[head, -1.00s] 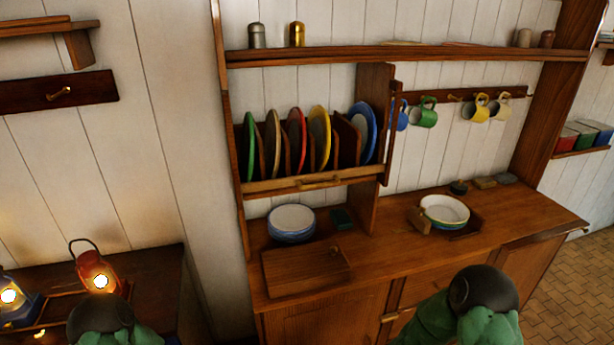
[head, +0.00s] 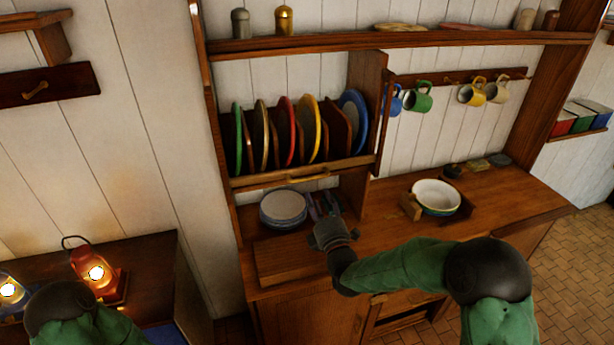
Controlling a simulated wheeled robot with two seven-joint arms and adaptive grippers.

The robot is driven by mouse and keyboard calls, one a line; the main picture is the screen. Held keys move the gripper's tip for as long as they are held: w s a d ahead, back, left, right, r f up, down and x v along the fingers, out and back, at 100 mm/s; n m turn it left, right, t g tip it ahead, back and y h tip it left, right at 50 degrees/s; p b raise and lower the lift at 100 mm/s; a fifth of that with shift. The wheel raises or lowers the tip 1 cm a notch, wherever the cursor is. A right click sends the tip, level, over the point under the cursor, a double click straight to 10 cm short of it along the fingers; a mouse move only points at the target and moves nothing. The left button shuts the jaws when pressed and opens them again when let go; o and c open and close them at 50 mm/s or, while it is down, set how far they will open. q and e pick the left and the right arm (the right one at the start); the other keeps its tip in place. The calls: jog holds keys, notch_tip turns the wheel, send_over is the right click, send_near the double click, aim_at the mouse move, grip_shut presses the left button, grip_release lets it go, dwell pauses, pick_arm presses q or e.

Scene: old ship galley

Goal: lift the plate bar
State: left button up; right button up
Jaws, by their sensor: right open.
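The plate bar (head: 270,179) is a wooden rail across the front of the plate rack, with a brass handle (head: 309,176) on it. It sits low across several upright plates in green, cream, red, yellow and blue. My right gripper (head: 322,203) is open, below and slightly right of the handle and apart from the bar. It is over the counter, beside the stacked plates, and its fingers are small and dark here. My left arm shows only at the lower left; its gripper is out of view.
A stack of plates (head: 283,208) and a wooden board (head: 285,260) lie on the counter (head: 400,225). Bowls (head: 436,197) stand to the right, under mugs on hooks. A shelf (head: 420,41) runs above the rack. A lit red lantern (head: 90,262) stands at the left.

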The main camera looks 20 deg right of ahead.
aim_at(310, 179)
jog(key=w, duration=0.3)
jog(key=w+r, duration=0.1)
jog(key=w, duration=0.5)
jog(key=shift+a+r, duration=0.15)
jog(key=shift+r, duration=0.2)
grip_shut()
